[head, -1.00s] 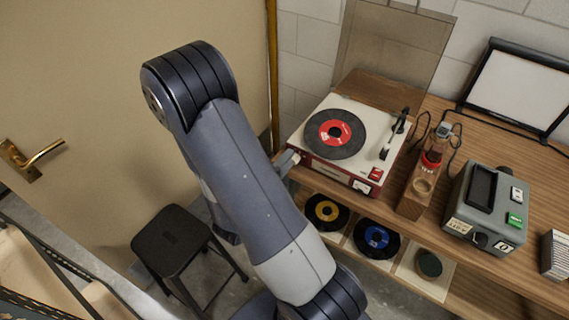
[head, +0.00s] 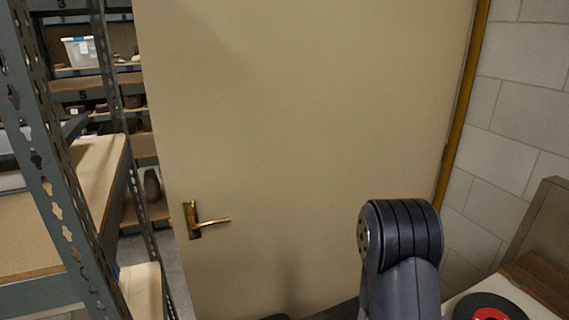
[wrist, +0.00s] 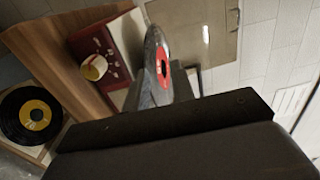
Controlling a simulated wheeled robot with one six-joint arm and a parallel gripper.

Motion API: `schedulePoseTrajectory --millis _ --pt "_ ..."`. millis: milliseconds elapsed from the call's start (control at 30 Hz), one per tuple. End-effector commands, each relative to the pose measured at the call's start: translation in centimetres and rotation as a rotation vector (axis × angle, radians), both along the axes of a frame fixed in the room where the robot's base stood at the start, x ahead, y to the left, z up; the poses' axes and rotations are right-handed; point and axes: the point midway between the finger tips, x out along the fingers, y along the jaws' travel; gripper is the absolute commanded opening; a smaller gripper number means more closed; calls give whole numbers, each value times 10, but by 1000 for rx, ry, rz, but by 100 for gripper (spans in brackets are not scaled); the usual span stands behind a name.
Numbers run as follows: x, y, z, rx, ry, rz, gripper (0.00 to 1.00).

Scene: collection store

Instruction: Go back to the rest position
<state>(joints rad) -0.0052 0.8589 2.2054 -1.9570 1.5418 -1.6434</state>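A dark, wide part of my gripper (wrist: 165,122) fills the bottom of the wrist view. In the head view only my arm's dark joint and a grey link show at the lower right; the gripper is out of frame there. The turntable's red front (wrist: 90,42) is at the upper left of the wrist view. The black record with a red label (head: 490,309) shows at the lower right corner of the head view, and also obliquely in the wrist view (wrist: 153,48).
A beige door (head: 300,120) with a brass handle (head: 205,219) fills the middle of the head view. Metal shelving (head: 55,180) stands close on the left. A yellow-labelled record (wrist: 30,115) lies at the left of the wrist view. A block wall (head: 510,110) is on the right.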

Motion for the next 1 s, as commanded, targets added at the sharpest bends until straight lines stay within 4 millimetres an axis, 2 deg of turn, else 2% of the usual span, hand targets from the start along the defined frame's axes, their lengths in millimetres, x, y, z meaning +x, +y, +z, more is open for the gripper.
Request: schedulePoseTrajectory --millis 100,333,767,1000 --pt "3 -13 1 0 0 -5 24" --pt "10 -25 0 0 0 -1 24" --pt "11 -27 0 0 -1 -1 24" --pt "4 -25 11 17 -9 -16 24"
